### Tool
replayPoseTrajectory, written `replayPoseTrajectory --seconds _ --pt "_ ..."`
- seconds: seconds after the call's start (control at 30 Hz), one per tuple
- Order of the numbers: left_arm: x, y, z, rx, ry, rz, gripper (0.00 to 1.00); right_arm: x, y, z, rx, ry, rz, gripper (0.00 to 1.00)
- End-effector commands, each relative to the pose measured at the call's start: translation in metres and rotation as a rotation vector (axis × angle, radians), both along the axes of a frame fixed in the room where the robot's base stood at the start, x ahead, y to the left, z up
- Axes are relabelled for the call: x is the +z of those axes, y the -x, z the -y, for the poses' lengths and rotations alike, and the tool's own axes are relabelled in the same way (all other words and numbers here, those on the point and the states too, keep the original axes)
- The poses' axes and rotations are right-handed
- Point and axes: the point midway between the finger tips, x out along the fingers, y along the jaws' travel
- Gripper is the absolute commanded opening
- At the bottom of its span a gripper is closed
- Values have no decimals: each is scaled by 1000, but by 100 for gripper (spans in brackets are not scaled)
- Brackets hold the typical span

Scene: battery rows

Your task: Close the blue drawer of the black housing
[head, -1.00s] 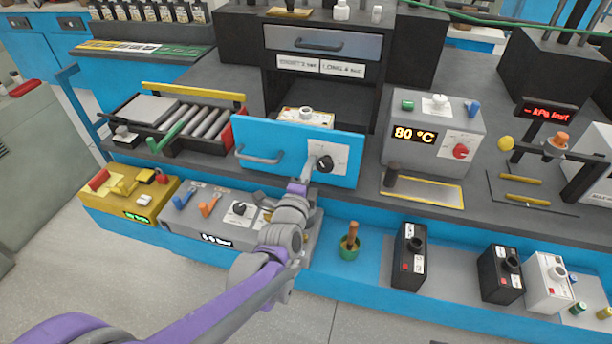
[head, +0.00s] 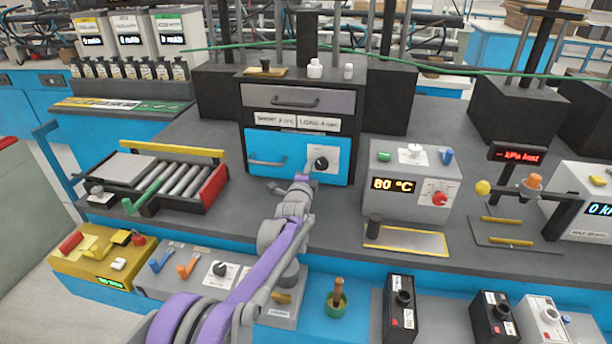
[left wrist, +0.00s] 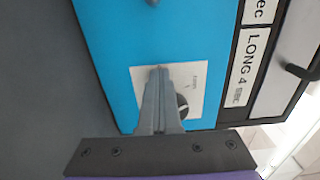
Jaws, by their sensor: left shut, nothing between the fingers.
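The black housing (head: 353,128) stands at the back middle of the bench. Its blue drawer (head: 282,157) is in the lower bay, with its front about level with the housing's face. The drawer front has a grey bar handle on the left and a white plate with a black knob on the right. My left gripper (head: 303,178) is shut and empty, its tips at the white plate beside the knob. In the left wrist view the shut fingers (left wrist: 160,72) lie over the plate on the blue front (left wrist: 130,45); contact is hard to tell. My right gripper is not in view.
A grey drawer (head: 298,99) sits above, closed. A roller tray (head: 160,183) stands left of the housing and a grey 80 °C box (head: 412,184) stands right.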

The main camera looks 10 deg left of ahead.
Motion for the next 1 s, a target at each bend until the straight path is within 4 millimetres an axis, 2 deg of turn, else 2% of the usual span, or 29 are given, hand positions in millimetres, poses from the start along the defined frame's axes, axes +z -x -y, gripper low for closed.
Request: replayPoseTrajectory --seconds 0.13,0.4,0.77,1.0 --pt "0 -10 0 0 0 0 0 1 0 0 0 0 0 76" --pt "2 -16 0 1 -1 4 0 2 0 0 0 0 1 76" --pt "3 -16 -1 2 -1 6 0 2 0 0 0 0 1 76" --pt "2 -9 -5 0 -1 2 0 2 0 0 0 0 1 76"
